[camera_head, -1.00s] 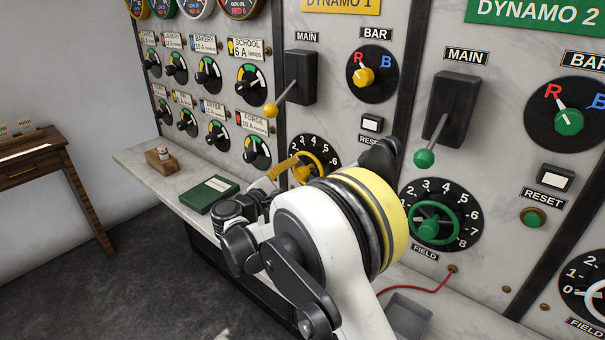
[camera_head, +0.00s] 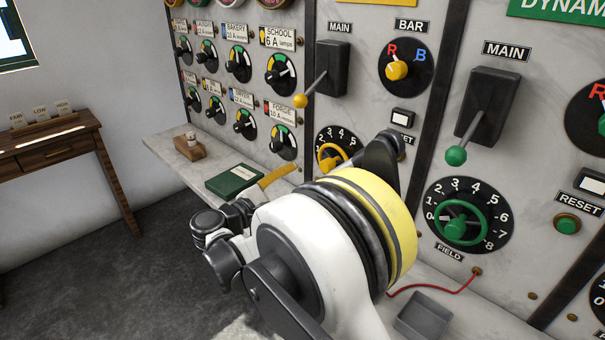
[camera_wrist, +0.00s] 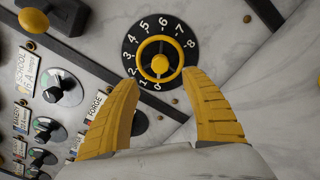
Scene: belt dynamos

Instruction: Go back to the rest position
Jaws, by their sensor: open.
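My gripper (camera_wrist: 166,118) shows in the wrist view with its two yellow fingers spread apart and nothing between them. Beyond the fingertips is the yellow field handwheel (camera_wrist: 160,63) on its black numbered dial; the fingers appear apart from it. In the head view one yellow finger (camera_head: 277,177) shows above the shelf, to the left of the yellow handwheel (camera_head: 329,156). The rest of my gripper is mostly hidden there behind my white and yellow arm. My arm also covers the lower right part of that dial.
The marble panel carries the yellow-tipped main lever (camera_head: 301,101), the green handwheel (camera_head: 454,226) and several knobs. On the shelf (camera_head: 169,147) are a green book (camera_head: 235,179), a wooden block (camera_head: 189,149) and a grey tray (camera_head: 423,317). A wooden desk (camera_head: 55,147) stands left, with open floor before it.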

